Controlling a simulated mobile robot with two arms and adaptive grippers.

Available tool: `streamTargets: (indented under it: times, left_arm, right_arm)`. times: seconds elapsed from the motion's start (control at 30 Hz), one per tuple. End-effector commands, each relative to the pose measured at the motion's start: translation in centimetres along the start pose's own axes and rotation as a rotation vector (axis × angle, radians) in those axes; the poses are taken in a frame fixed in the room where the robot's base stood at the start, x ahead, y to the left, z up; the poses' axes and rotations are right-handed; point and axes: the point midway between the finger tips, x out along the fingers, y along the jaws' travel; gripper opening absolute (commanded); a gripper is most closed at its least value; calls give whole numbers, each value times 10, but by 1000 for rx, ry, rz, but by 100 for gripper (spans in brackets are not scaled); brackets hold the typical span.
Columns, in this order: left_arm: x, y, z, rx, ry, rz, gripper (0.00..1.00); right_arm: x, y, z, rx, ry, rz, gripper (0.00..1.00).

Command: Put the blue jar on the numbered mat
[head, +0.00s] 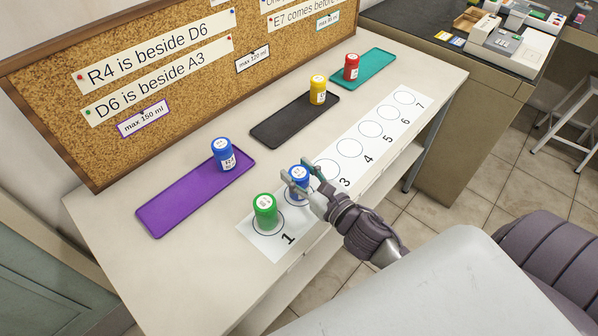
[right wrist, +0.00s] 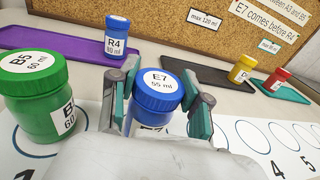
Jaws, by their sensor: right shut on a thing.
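The blue jar (head: 299,175) labelled E7, 55 ml in the right wrist view (right wrist: 157,95), is upright between the fingers of my right gripper (head: 303,182). The gripper is shut on it. The jar is over the second place of the numbered mat (head: 371,129), between the green jar and number 3. Its base is hidden by the fingers, so I cannot tell whether it touches the mat. Another blue jar (head: 223,155), labelled R4, stands on the right end of the purple tray (head: 172,210). My left gripper is not in view.
A green jar (head: 265,212), B5, stands on circle 1, close beside my right gripper. Circles 3 to 7 are empty. A yellow jar (head: 318,90) stands on the black tray (head: 285,127), a red jar (head: 351,67) on the teal tray (head: 376,65). A corkboard (head: 60,75) stands behind.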

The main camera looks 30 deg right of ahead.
Motion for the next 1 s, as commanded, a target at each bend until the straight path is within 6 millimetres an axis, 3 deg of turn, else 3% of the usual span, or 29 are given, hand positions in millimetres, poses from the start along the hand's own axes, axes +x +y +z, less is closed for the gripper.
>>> streamTargets:
  times: [0.17, 0.2, 0.33, 0.73, 1.0]
  left_arm:
    - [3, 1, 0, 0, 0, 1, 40]
    - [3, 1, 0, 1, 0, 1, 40]
    - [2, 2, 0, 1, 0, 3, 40]
    - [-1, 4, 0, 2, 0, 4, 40]
    - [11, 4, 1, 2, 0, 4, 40]
  right_arm:
    - [0, 0, -3, -1, 0, 0, 0]
    - [0, 0, -4, -1, 0, 0, 49]
    - [0, 0, -3, -1, 0, 0, 71]
    - [-2, 0, 1, 1, 1, 0, 73]
    - [-49, 0, -4, 2, 5, -2, 73]
